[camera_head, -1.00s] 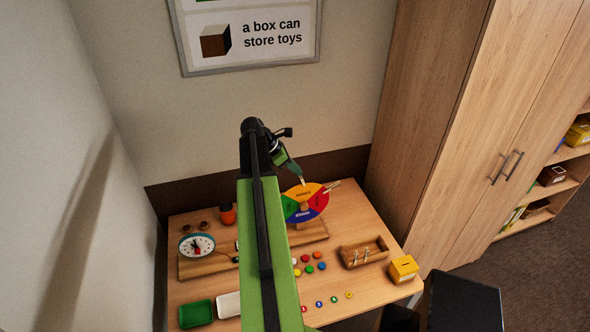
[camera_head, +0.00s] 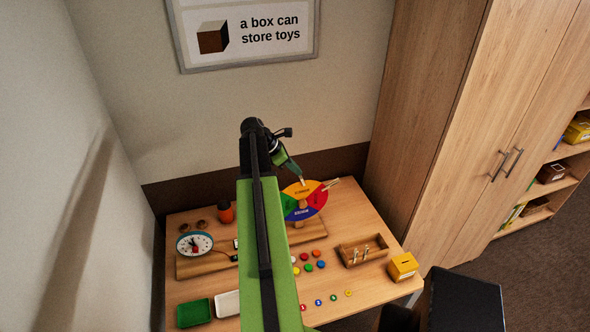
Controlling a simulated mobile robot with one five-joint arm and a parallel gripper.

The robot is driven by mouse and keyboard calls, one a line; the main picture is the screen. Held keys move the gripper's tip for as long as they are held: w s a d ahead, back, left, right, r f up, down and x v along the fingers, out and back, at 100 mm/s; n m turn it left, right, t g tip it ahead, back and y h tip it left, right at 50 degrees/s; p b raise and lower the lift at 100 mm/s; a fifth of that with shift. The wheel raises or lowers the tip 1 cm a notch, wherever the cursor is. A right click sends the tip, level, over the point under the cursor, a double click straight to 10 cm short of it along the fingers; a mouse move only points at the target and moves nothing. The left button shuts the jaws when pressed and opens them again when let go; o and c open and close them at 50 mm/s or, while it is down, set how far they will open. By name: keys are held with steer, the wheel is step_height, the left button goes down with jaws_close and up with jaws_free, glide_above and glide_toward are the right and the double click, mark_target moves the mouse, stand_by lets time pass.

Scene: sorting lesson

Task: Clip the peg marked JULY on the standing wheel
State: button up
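The standing wheel (camera_head: 318,201) is a disc with yellow, red, blue and green sectors, upright on the table at the back. A pale peg (camera_head: 332,184) sticks out from its upper right rim. My gripper (camera_head: 300,180) is at the wheel's top edge, pointing down. A small pale piece shows at its tip, probably a peg, but the fingers are too small to tell whether they are shut on it. More pale pegs (camera_head: 367,252) stand in the wooden box (camera_head: 351,260) to the right. No lettering on any peg can be read, so I cannot tell which is JULY.
A clock dial (camera_head: 186,246) and an orange-and-black pot (camera_head: 226,213) stand at the left. Green (camera_head: 194,313) and white (camera_head: 228,304) trays, coloured counters (camera_head: 321,265) and a yellow slotted box (camera_head: 403,267) lie forward. My arm hides the table's middle.

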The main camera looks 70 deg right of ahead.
steer(key=o, duration=0.5)
steer(key=shift+r, duration=0.1)
steer(key=p+v, duration=1.4)
steer(key=v, duration=0.3)
steer(key=shift+r, duration=0.15)
